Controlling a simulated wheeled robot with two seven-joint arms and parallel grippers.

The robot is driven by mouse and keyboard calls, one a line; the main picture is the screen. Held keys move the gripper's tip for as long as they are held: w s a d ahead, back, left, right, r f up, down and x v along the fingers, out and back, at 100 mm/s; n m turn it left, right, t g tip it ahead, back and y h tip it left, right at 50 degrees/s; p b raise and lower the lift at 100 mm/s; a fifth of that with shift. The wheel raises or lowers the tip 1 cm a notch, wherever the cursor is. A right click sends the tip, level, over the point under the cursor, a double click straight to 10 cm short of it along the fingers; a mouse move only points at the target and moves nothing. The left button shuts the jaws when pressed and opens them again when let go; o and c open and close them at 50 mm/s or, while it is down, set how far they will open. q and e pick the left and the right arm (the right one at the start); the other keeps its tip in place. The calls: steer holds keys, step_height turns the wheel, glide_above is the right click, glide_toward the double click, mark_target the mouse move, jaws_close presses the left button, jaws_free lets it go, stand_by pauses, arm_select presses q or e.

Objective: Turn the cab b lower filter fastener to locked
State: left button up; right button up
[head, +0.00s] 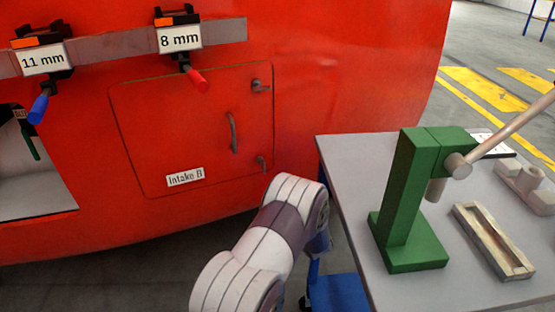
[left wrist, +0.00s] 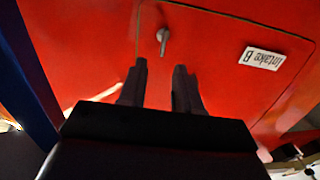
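The Intake B panel (head: 190,125) is shut in the red nosecone. Its lower fastener (head: 262,163) is a small grey lever at the panel's lower right corner, standing roughly upright. The upper fastener (head: 261,86) has its lever lying roughly level. In the left wrist view the panel appears upside down, and the lower fastener (left wrist: 163,40) lies just beyond my fingertips, in line with their gap. My left gripper (left wrist: 160,78) is open and empty, apparently not touching the fastener. In the head view no fingers show, only a white arm of mine. My right gripper is not in view.
A grey table (head: 350,165) at right holds a green press (head: 405,200) and a wooden tray (head: 467,215). A blue support (left wrist: 25,70) runs close to the gripper's left in the wrist view. Two tools, labelled 11 mm (head: 42,60) and 8 mm (head: 180,40), hang on a rail.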

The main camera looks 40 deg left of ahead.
mark_target(264, 173)
arm_select(q)
steer(key=b+x, duration=0.1)
steer(key=x, duration=0.3)
steer(key=b+x, duration=0.1)
steer(key=x, duration=0.7)
steer(key=shift+s+a+r+b, duration=0.2)
steer(key=shift+s+b, duration=0.1)
steer(key=shift+b, duration=0.1)
jaws_close()
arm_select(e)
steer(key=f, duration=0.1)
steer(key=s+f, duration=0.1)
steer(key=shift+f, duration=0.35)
